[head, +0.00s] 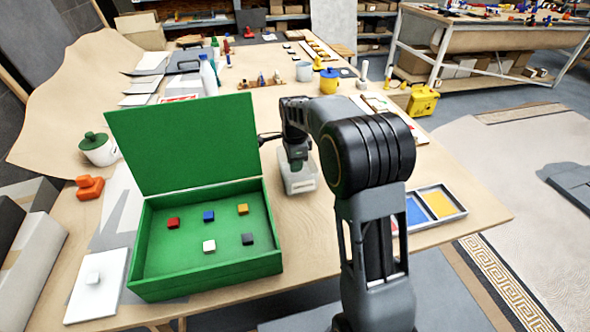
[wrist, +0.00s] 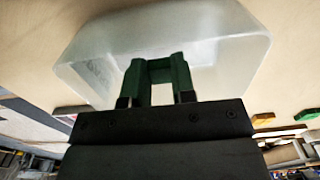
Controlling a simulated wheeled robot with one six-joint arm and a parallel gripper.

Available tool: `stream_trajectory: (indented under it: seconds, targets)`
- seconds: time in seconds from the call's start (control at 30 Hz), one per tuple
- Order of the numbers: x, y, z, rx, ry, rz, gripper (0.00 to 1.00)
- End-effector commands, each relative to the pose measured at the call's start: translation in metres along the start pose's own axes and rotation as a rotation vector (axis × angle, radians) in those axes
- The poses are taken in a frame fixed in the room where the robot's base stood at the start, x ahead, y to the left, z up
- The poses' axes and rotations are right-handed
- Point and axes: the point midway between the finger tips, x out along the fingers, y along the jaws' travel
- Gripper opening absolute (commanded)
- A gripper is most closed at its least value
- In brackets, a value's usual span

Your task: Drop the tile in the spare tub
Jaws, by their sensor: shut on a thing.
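The spare tub (head: 301,184) is a translucent whitish container on the wooden table, right of the open green box. It also shows in the wrist view (wrist: 235,45), its open inside around my fingers. My gripper (head: 297,160) points down over the tub; its dark green fingers also show in the wrist view (wrist: 158,72). It is shut on a tile, seen only as a dark green piece (wrist: 158,66) between the fingertips. The tile's full shape is hidden. In the head view my wrist hides it. I cannot tell how far the fingertips are below the rim.
The green box (head: 205,276) has its lid (head: 185,145) raised and holds several coloured tiles. A tray (head: 443,217) with blue and yellow panels lies right of my arm. Bottles and cups stand farther back.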

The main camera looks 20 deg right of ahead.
Motion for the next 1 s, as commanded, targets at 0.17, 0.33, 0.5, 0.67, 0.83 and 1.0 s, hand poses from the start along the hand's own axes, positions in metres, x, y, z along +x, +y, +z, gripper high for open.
stream_trajectory:
  seconds: [0.17, 0.33, 0.5, 0.67, 0.83, 1.0]
  targets:
    - [0.025, 0.0, 0.0, -0.001, 0.0, 0.002, 0.02]
    - [0.032, 0.0, 0.0, -0.001, 0.0, 0.0, 0.02]
    - [0.032, 0.0, 0.0, -0.001, 0.0, 0.0, 0.02]
    - [0.034, 0.0, 0.0, -0.001, 0.0, 0.0, 0.02]
    - [0.035, 0.0, 0.0, -0.001, 0.0, 0.0, 0.35]
    - [0.035, 0.0, 0.0, -0.001, 0.0, 0.0, 0.5]
